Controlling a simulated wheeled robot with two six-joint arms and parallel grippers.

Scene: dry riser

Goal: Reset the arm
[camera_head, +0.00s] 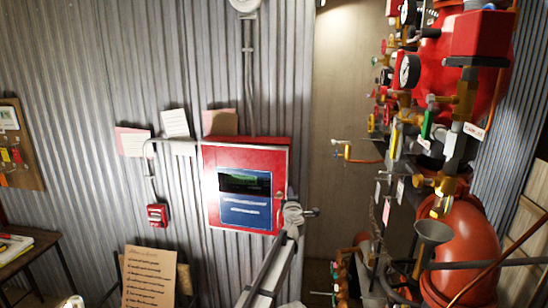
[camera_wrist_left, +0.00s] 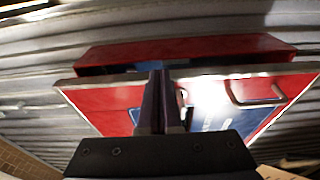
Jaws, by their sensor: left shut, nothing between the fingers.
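My left arm (camera_head: 268,272) reaches up from the bottom middle of the head view. Its gripper (camera_head: 313,212) is in front of the lower right edge of a red wall cabinet (camera_head: 212,180). In the left wrist view the two dark fingers (camera_wrist_left: 160,80) are together with nothing between them. The cabinet (camera_wrist_left: 105,100) lies beyond them there, with a metal handle (camera_wrist_left: 255,95) to the right of the fingers. I cannot tell whether the fingers touch the cabinet. My right gripper is in neither view.
Red tanks (camera_head: 468,235) with valves, gauges and a funnel (camera_head: 432,235) crowd the right side. A small red call box (camera_head: 157,215) is on the corrugated wall. A notice board (camera_head: 150,278) stands low left, near a table (camera_head: 25,250).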

